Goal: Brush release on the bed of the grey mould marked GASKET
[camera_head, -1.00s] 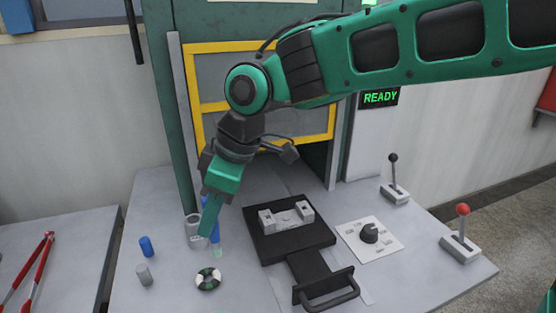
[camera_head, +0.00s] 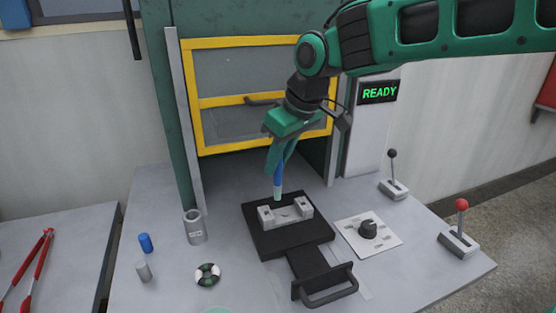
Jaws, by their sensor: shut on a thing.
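The grey mould (camera_head: 301,207) sits on a black sliding plate (camera_head: 268,239) in front of the press; its marking is too small to read. My gripper (camera_head: 280,167) is shut on a blue-handled brush (camera_head: 279,178). The brush points down, with its pale tip (camera_head: 278,195) at the back of the mould, close over its bed. I cannot tell whether the tip touches the bed.
A dial (camera_head: 368,230) and two levers are at right. The yellow-framed guard (camera_head: 225,95) is behind. A sign (camera_head: 379,92) reads READY.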

